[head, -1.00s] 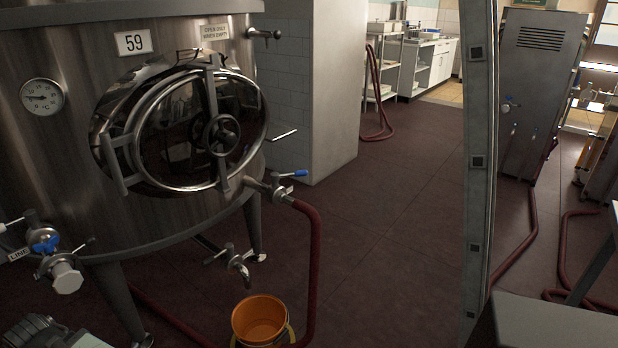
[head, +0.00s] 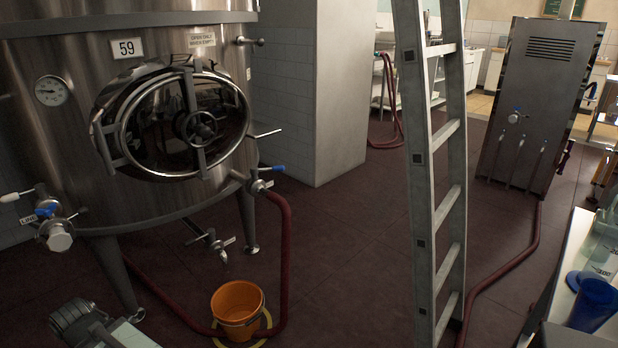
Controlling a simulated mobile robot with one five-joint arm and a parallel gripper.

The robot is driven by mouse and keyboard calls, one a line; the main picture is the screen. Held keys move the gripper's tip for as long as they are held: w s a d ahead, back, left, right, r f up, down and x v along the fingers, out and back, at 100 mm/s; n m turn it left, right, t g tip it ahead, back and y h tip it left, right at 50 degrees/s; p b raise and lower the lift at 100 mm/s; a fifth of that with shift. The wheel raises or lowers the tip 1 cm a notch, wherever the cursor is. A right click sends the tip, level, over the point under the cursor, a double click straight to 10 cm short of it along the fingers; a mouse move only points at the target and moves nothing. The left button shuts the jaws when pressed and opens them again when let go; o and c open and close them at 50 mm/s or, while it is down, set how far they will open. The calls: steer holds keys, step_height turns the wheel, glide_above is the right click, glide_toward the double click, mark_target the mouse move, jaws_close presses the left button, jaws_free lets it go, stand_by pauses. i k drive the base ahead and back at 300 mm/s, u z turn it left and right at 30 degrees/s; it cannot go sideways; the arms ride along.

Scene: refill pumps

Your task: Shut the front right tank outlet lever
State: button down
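The large steel tank (head: 55,145), labelled 59, stands at the left. At its lower right is an outlet valve (head: 257,184) with a blue-tipped lever (head: 271,169), which points right, roughly level. A dark red hose (head: 285,240) runs down from this outlet. I cannot tell from the lever alone whether the valve is open or shut. Another valve with a blue handle (head: 47,211) is at the tank's lower left, and a small grey tap (head: 215,243) is below the tank. My gripper is not in view.
An orange bucket (head: 238,303) stands on the floor below the tank. A metal ladder (head: 421,170) rises right of centre. A grey motor-like unit (head: 82,322) is at the bottom left. A table with blue cups (head: 593,303) is at the lower right.

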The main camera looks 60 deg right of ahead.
mark_target(270, 169)
steer(key=u, duration=0.15)
steer(key=i, duration=0.85)
steer(key=z, duration=0.05)
